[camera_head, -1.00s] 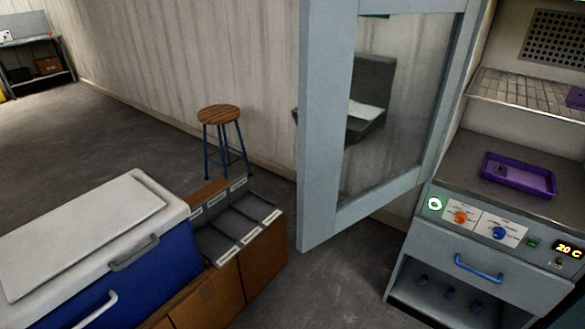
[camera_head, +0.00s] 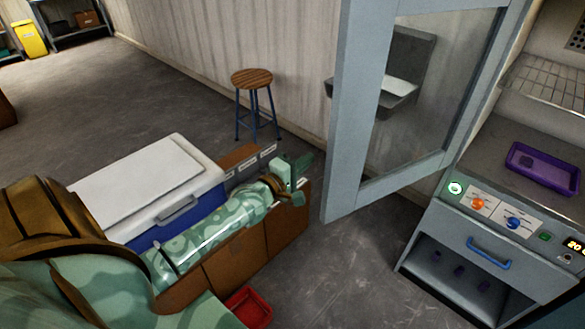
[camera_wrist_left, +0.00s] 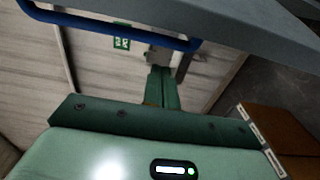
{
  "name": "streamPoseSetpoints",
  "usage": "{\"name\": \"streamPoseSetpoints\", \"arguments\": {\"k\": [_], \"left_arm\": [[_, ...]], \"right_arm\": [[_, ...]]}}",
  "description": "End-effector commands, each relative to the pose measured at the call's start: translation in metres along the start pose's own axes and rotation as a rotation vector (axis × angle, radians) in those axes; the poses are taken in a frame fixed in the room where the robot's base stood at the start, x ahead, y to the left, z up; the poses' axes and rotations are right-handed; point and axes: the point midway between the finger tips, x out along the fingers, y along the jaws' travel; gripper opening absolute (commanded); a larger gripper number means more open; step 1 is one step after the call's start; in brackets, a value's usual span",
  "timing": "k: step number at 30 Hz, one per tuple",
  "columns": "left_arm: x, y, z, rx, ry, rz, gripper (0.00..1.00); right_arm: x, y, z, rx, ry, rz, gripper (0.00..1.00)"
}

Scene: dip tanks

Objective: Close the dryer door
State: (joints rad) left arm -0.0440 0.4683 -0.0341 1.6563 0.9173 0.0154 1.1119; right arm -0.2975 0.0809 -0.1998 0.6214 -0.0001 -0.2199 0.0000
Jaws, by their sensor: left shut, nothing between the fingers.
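The dryer door (camera_head: 357,115) is a grey frame with a glass pane. It stands swung open to the left of the dryer cabinet (camera_head: 465,225). My left gripper (camera_head: 306,162) is left of the door's free edge, over the end of the brown cabinet, and it is shut and empty. In the left wrist view, its closed green fingers (camera_wrist_left: 159,85) point forward below a blue bar handle (camera_wrist_left: 110,28) on a grey panel (camera_wrist_left: 230,22), which looks like the door's outer side. Fingers and handle appear apart. My right gripper is not in view.
A purple tray (camera_head: 543,167) lies inside the dryer below a wire rack (camera_head: 548,82). A blue and white chest (camera_head: 150,185) stands left, a stool (camera_head: 252,80) behind. A red tray (camera_head: 248,307) is low in front. Floor between brown cabinet and dryer is clear.

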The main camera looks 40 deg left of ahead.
Motion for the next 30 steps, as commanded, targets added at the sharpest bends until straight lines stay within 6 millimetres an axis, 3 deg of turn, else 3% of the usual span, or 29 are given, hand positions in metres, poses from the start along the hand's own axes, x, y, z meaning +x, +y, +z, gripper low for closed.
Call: {"name": "streamPoseSetpoints", "arguments": {"k": [2,6,12,30], "left_arm": [[0.017,-0.001,0.000,0.000,0.000,0.001,0.00],[0.010,0.001,0.021,-0.003,0.000,-0.001,0.00],[0.004,0.000,0.036,0.001,-0.001,-0.001,0.00],[0.001,0.001,0.045,-0.002,0.015,-0.002,0.00]], "right_arm": [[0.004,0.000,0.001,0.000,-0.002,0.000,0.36],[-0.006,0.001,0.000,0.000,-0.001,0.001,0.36],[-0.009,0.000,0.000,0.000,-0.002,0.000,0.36],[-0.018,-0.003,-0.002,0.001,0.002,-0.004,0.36]]}}
